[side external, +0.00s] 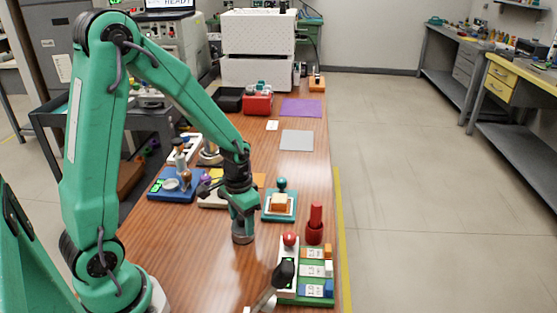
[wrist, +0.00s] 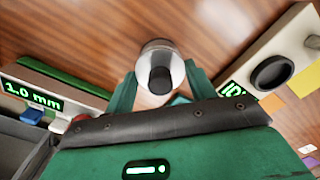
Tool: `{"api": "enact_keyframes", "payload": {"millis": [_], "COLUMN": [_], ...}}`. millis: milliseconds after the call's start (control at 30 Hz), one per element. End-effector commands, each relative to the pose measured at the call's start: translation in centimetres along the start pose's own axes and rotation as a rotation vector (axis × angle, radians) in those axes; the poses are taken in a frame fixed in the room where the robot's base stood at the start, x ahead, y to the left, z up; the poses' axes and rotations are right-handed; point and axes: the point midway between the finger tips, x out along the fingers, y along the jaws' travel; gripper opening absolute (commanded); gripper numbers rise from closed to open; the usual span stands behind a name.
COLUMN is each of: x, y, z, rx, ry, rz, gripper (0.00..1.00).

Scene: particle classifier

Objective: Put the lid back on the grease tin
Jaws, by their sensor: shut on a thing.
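My gripper (side external: 243,213) is low over the middle of the wooden bench, pointing down. In the wrist view its two green fingers (wrist: 160,80) stand on either side of a round silvery thing with a black knob (wrist: 161,50), which looks like the lid. The gripper is shut on it. In the side view a short grey cylinder (side external: 242,236) shows just under the fingers, at the bench top. I cannot tell whether this is the lid alone or the tin with the lid over it. The fingers hide the upper part.
A teal tray with an orange-white block (side external: 280,203) stands to the right. A green station with size labels (side external: 318,270), a red bottle (side external: 315,224) and a black-handled tool (side external: 284,272) are at the front right. A blue stand (side external: 176,187) is left. Bare bench lies in front.

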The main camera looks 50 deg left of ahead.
Motion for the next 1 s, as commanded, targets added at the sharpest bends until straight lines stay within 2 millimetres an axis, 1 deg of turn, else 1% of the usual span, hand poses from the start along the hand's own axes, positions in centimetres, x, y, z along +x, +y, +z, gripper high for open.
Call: {"api": "enact_keyframes", "payload": {"millis": [733,767,800,833,1000], "x": [1.4,1.4,1.4,1.4,1.4], "y": [0.0,0.0,0.0,0.0,0.0], "z": [0.1,0.1,0.1,0.1,0.2], "rx": [0.000,0.000,0.000,0.000,0.000], "ry": [-0.002,-0.002,-0.003,-0.003,-0.004], "rz": [0.000,0.000,0.000,0.000,0.001], "gripper": [0.33,0.61,0.69,0.73,0.74]}}
